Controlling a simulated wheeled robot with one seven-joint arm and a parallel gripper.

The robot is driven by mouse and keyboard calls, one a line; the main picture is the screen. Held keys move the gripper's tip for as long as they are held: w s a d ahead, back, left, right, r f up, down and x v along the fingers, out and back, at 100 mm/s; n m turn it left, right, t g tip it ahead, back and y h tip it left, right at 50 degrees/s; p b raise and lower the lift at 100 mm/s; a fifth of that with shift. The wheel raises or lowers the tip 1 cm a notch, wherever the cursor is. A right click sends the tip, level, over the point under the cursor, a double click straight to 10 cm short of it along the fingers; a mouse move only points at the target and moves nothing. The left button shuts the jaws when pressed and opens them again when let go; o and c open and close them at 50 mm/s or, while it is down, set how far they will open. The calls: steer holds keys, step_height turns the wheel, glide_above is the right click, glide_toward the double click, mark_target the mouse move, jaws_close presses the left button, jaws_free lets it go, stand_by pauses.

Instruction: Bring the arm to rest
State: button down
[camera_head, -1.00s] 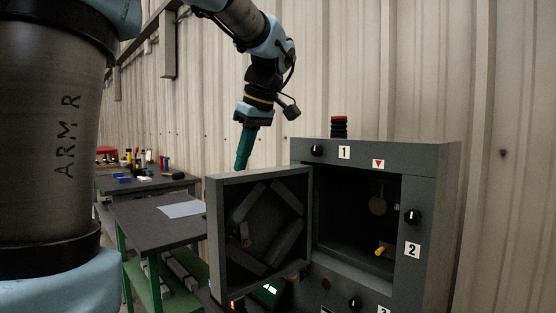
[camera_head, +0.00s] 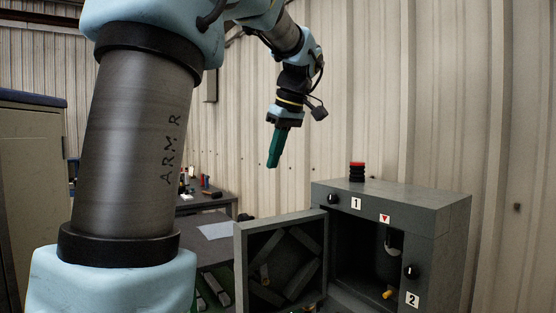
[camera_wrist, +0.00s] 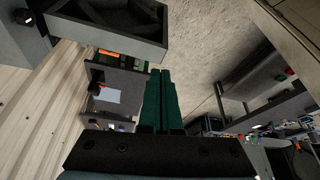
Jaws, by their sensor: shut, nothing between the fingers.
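My gripper (camera_head: 272,163) has green fingers, shut with nothing between them. In the head view it hangs pointing down in the air, above and a little left of the grey enclosure, touching nothing. In the wrist view its two fingers (camera_wrist: 161,74) lie side by side over the floor and a bench far below. My arm reaches in from the upper left of the head view, bent at the elbow.
The grey enclosure (camera_head: 452,215) stands at the lower right, its door (camera_head: 240,262) swung open to the left. A red-and-black stack (camera_head: 357,171) sits on top. A workbench with a pale sheet (camera_head: 215,231) is behind. A corrugated wall (camera_head: 430,90) backs everything.

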steer(key=s+a+f+m+h, duration=0.1)
steer(key=s+a+f+m, duration=0.2)
steer(key=f, duration=0.7)
steer(key=s+a+f+m+g+h, duration=0.1)
steer(key=s+a+f+m, duration=0.2)
steer(key=s+f, duration=0.4)
steer(key=s+a+f+m+h, duration=0.1)
steer(key=s+a+f+m, duration=0.2)
steer(key=f, duration=0.9)
steer(key=shift+s+a+f+g, duration=0.4)
steer(key=shift+s+a, duration=0.55)
steer(key=shift+s, duration=0.2)
